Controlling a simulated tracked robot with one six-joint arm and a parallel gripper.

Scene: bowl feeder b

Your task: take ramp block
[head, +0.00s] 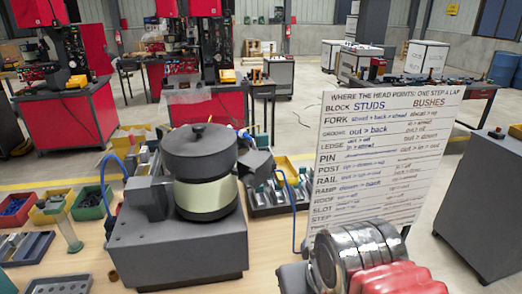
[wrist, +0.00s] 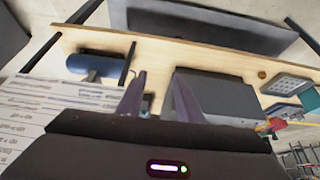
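My gripper (wrist: 160,88) shows in the wrist view with its two dark, tapered fingers apart and nothing visibly held between them. It is over the wooden bench, beside a dark grey box (wrist: 222,98). I cannot pick out a ramp block in either view. The bowl feeder (head: 203,155) stands on a grey base (head: 180,252) in the head view, its lidded bowl dark above and pale below. The gripper's fingers do not show clearly in the head view.
A lettered whiteboard (head: 385,150) stands right of the feeder, with a RAMP row; part of it shows in the wrist view (wrist: 50,115). Red (head: 90,203), green and yellow bins and grey trays (head: 25,248) lie left. A blue cylinder (wrist: 98,63) and brown ring (wrist: 262,74) sit on the bench.

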